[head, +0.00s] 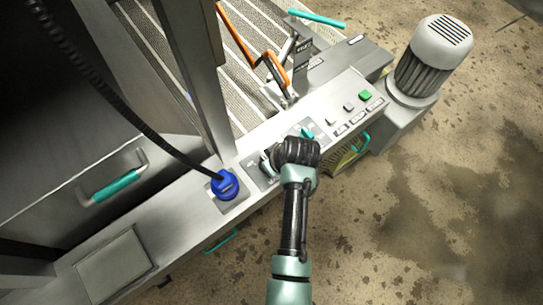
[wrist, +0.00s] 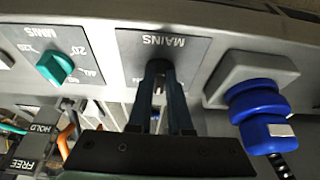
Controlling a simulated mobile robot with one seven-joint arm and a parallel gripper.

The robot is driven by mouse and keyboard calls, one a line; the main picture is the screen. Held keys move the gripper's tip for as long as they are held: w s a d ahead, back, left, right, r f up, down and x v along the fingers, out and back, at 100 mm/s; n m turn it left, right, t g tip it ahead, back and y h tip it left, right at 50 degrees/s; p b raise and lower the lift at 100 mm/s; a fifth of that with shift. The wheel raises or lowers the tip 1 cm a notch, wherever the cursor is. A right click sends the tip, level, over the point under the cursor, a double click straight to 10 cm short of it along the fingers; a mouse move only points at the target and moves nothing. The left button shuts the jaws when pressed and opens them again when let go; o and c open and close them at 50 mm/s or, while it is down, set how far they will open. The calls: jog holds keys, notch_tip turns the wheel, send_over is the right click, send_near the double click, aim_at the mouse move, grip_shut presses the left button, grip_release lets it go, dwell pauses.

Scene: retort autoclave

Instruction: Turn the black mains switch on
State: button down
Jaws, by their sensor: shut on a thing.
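The grey MAINS plate (wrist: 135,65) fills the upper middle of the wrist view, its lettering upside down. My gripper (wrist: 160,78) reaches straight to this plate and its two dark fingers are shut on the black mains switch. The switch is almost wholly hidden between the fingertips, so I cannot read its position. In the head view my gripper (head: 268,163) is at the panel top, just right of the blue plug, and my wrist covers most of the plate.
A blue plug (wrist: 258,108) in a grey socket sits right beside the MAINS plate in the wrist view; its black cable (head: 110,95) hangs across the head view. A teal minutes knob (wrist: 55,66) is on the plate's other side. A green button (head: 365,95) and a motor (head: 432,60) stand farther right.

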jog(key=m, duration=0.1)
jog(key=m+h+p, duration=0.1)
jog(key=m, duration=0.1)
jog(key=m+p, duration=0.1)
jog(key=shift+s+a+r+m+t+h, duration=0.15)
jog(key=shift+a+m+t+h, duration=0.15)
jog(key=shift+a+h, duration=0.1)
jog(key=shift+a+m+h+p, duration=0.15)
jog(key=shift+m+h+p, duration=0.3)
jog(key=shift+m, duration=0.65)
jog(key=shift+a+m+h+p, duration=0.1)
jog(key=shift+m+h+p, duration=0.3)
jog(key=shift+m, duration=0.7)
jog(key=c, duration=0.8)
grip_release()
jog(key=shift+c, duration=0.2)
jog(key=v, duration=1.2)
jog(key=shift+s+r, duration=0.2)
jog(key=shift+r, duration=0.1)
jog(key=shift+a, duration=0.1)
